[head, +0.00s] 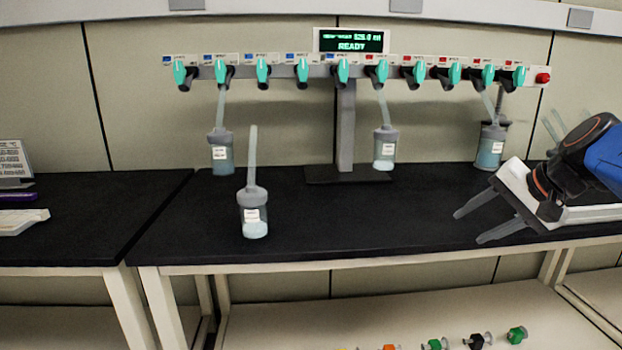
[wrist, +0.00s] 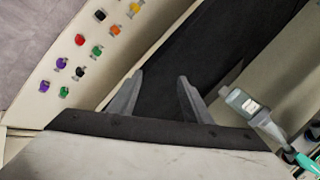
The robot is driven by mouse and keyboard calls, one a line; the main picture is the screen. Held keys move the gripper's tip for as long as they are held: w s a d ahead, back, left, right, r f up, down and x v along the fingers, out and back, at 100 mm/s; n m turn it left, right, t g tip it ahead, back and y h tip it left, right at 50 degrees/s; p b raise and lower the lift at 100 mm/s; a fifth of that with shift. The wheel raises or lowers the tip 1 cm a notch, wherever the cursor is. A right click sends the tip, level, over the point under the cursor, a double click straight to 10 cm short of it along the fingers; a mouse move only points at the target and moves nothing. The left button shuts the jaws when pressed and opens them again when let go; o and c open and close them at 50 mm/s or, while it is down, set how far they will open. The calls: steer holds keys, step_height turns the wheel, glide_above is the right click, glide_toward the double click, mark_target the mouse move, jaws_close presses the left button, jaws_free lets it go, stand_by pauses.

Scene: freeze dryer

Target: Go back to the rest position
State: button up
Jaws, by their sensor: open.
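My gripper (head: 480,222) is at the right of the head view, over the right part of the black bench top (head: 345,225). Its two grey fingers are spread, with nothing between them; they also show apart in the wrist view (wrist: 160,85). The freeze dryer (head: 345,125) stands at the back of the bench, its display (head: 351,41) reading READY. Flasks hang from its manifold at the left (head: 221,152), middle (head: 385,150) and right (head: 490,145). The right flask is close behind my gripper. Another flask (head: 254,213) stands upright on the bench, apart from the manifold.
A lower shelf (head: 420,315) holds several small coloured items, such as a green one (head: 517,334). A second bench (head: 90,215) at the left carries a purple item and a white item (head: 22,220). The bench middle is clear between the standing flask and my gripper.

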steer(key=s+a+f+n+g+h, duration=0.1)
steer(key=s+a+f+n, duration=0.2)
steer(key=s+f, duration=0.6)
steer(key=s+a+f+n+g+h, duration=0.1)
steer(key=s+a+f+n+h, duration=0.1)
steer(key=s+f+n, duration=0.3)
steer(key=s+f, duration=0.3)
steer(key=s, duration=0.1)
steer(key=shift+a+f+n+h, duration=0.3)
steer(key=shift+a+f+n, duration=0.05)
steer(key=shift+a+n, duration=0.05)
